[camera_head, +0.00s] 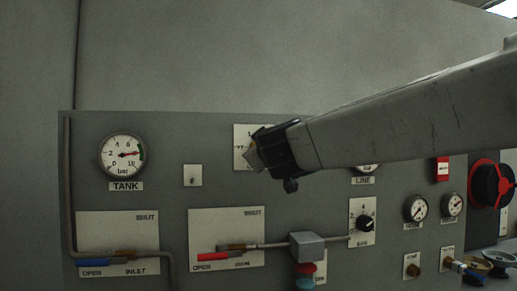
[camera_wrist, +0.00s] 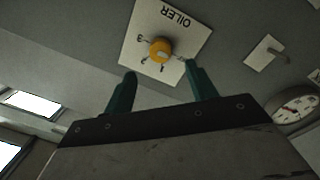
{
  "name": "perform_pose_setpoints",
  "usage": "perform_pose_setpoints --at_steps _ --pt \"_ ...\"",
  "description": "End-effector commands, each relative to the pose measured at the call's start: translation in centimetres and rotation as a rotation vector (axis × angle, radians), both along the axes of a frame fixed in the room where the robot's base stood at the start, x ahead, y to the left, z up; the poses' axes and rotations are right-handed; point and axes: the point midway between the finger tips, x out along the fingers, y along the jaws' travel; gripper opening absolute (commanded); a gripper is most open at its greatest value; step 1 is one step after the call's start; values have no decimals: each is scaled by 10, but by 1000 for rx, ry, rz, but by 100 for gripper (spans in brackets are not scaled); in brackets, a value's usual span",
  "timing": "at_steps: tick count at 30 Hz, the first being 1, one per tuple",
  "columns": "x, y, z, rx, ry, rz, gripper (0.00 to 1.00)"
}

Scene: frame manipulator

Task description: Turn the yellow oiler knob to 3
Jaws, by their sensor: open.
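The yellow oiler knob (camera_wrist: 158,45) sits on a white plate (camera_wrist: 131,48) marked OILER, upside down in the wrist view. The knob has a pale mark on its face; which number it points to is too small to tell. Dark scale marks surround the knob. My gripper (camera_wrist: 160,68) is open, with its two green fingers apart just below the knob in that view and nothing between them. In the head view my gripper (camera_head: 252,157) is in front of the oiler plate (camera_head: 239,132), hiding most of the plate and knob.
The grey panel also carries a TANK gauge (camera_head: 122,156), a black knob (camera_head: 366,223), a blue-handled valve (camera_head: 91,263), a red-handled valve (camera_head: 213,257) and a grey box (camera_head: 307,246) on a pipe. A small plate (camera_head: 192,175) lies left of my gripper.

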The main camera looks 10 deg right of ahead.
Motion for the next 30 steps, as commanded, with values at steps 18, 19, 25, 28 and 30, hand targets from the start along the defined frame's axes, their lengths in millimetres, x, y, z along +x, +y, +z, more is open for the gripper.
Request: perform_pose_setpoints --at_steps 18,19,25,28,30 --pt "75 -1 -1 -5 1 3 57" --pt "75 -1 -1 -5 2 4 57" --pt "75 -1 -1 -5 2 4 57" --pt "75 -1 -1 -4 2 4 37" --pt "75 -1 -1 -4 2 4 18"
